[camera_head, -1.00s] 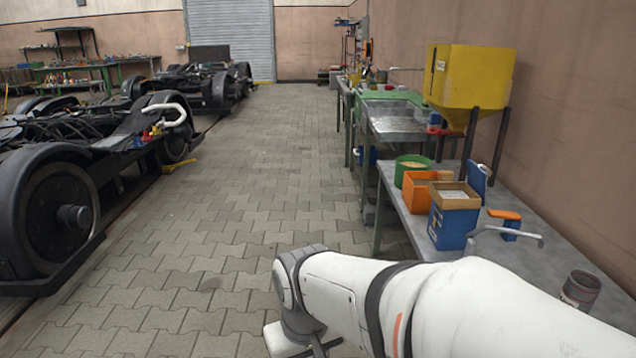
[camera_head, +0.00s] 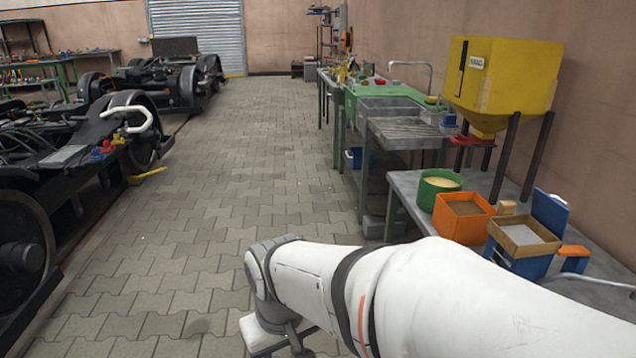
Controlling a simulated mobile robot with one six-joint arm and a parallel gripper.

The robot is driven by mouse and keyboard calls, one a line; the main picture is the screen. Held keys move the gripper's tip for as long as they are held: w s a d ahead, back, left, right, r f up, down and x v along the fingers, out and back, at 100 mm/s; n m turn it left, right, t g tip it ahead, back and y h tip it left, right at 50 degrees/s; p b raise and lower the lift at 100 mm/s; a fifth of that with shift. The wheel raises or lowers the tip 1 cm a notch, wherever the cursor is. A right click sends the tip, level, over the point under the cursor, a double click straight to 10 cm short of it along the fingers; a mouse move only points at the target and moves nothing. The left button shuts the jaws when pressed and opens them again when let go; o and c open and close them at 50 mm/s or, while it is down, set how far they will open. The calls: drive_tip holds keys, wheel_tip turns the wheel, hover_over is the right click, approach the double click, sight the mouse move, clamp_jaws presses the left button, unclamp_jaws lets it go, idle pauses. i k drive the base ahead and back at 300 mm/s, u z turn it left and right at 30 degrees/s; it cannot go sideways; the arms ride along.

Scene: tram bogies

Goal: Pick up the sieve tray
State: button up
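A shallow tray with a light wooden frame (camera_head: 521,249) and a grey inside sits on top of a blue stand or box (camera_head: 530,267) at the right. It looks like the sieve tray, though I cannot make out a mesh. My white arm reaches across the lower part of the view, in front of the bench and apart from the tray.
The grey bench (camera_head: 405,187) also holds a green tub (camera_head: 433,194), an orange box (camera_head: 459,228) and a yellow hopper (camera_head: 510,85) on dark legs. A sink unit (camera_head: 400,128) stands beyond. Black bogies (camera_head: 130,125) line the left. The paved aisle (camera_head: 230,160) is clear.

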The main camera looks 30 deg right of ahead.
sight(521, 236)
drive_tip(key=u, duration=0.05)
drive_tip(key=i, duration=2.3)
drive_tip(key=z, duration=4.4)
drive_tip(key=i, duration=1)
drive_tip(key=u, duration=0.05)
